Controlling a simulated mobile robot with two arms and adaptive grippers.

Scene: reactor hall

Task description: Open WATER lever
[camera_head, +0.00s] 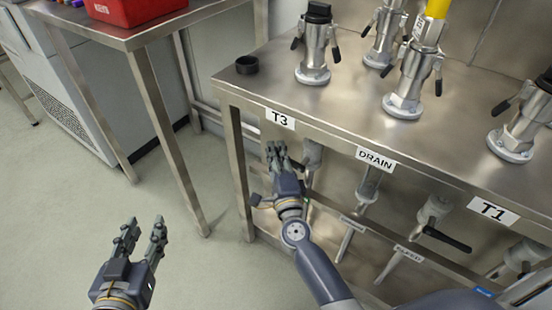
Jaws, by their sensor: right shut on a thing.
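My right gripper (277,158) is below the bench edge, under the T3 sign (280,118), beside a metal valve (312,154). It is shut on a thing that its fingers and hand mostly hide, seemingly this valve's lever. My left gripper (141,230) is open and empty, over the floor at the lower left. Another valve with a black lever (447,240) sits further right under the bench. A blue label (484,292) is at the lower right; I cannot read it, and no WATER label is legible.
The steel bench (340,105) carries several metal couplings and a black ring (247,65). The DRAIN sign (376,159) and T1 sign (493,211) are on its front edge. A side table with a red box (135,10) stands at the upper left. The floor at left is clear.

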